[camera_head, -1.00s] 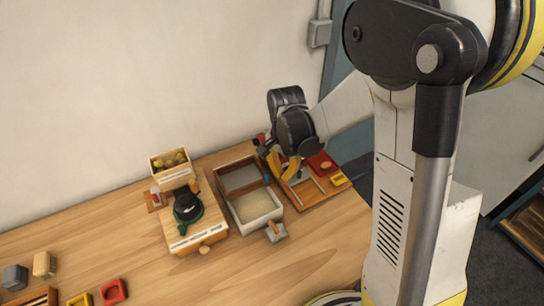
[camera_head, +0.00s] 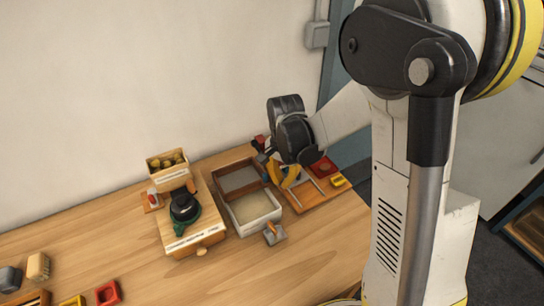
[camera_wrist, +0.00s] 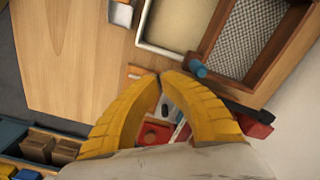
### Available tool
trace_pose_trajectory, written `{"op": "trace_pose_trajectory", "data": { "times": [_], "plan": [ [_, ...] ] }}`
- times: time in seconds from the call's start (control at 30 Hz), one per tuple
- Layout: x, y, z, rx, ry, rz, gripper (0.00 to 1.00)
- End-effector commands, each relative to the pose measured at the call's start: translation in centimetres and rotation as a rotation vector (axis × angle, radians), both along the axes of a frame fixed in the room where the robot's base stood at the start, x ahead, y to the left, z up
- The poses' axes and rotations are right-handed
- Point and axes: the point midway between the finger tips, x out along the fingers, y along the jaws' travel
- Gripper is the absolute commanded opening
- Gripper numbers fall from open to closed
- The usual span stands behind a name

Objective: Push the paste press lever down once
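My gripper (camera_head: 281,183) has yellow fingers and hangs over the wooden board (camera_head: 312,205) at the right end of the table. In the wrist view the fingertips of my gripper (camera_wrist: 160,77) meet or nearly meet, with nothing held between them. A black bar (camera_wrist: 248,112) beside a red block (camera_wrist: 254,128) lies right of the fingers in the wrist view, apart from them. It may be the press lever, but I cannot tell for sure. A red part (camera_wrist: 154,133) shows partly hidden between the fingers.
A white-rimmed tray of pale material (camera_head: 252,226) and a mesh-bottomed wooden tray (camera_head: 222,176) stand left of the board. A wooden machine with a green and black top (camera_head: 184,208) stands further left, before a box of chestnuts (camera_head: 168,167).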

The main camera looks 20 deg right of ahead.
Motion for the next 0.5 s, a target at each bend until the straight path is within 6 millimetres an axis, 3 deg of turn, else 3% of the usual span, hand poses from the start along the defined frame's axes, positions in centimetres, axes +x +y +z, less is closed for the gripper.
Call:
{"op": "trace_pose_trajectory", "data": {
  "times": [0.3,0.5],
  "plan": [
    [0.4,0.1,-2.0,-0.001,0.001,0.000,0.00],
    [0.5,0.1,-0.6,0.000,0.000,0.000,0.00]
  ]
}}
